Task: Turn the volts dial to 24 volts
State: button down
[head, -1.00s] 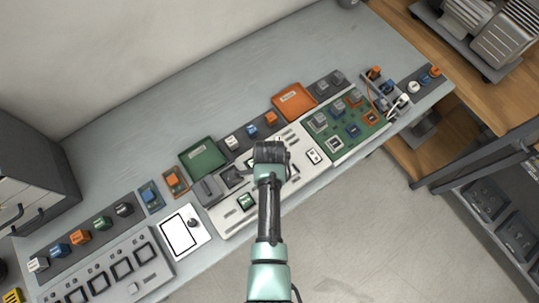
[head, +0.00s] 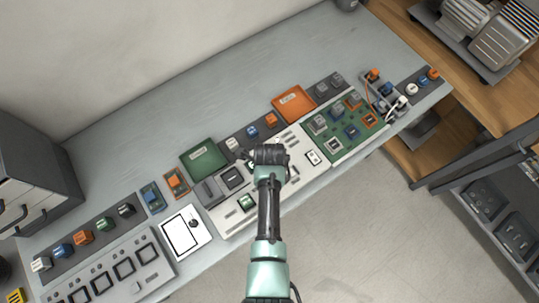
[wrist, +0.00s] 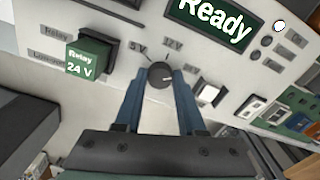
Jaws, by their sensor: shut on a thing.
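The volts dial (wrist: 160,76) is a small round dark knob on a light panel (wrist: 232,103) in the wrist view. In the head view my gripper (head: 268,153) is over the light panel at the bench's front, and my arm hides the dial there.
A green Relay 24 V block (wrist: 88,56) sits left of the dial, and a lit white button (wrist: 208,94) right of it. A green display (wrist: 212,22) reads Ready. A green tray (head: 203,160), an orange tray (head: 294,103) and a circuit board (head: 348,124) are nearby on the bench.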

jog(key=shift+d+m, duration=0.1)
jog(key=shift+m, duration=0.2)
jog(key=c, duration=0.5)
grip_release()
notch_tip(320, 180, up, 13)
jog(key=b, duration=0.1)
dwell(0.4)
dwell(0.5)
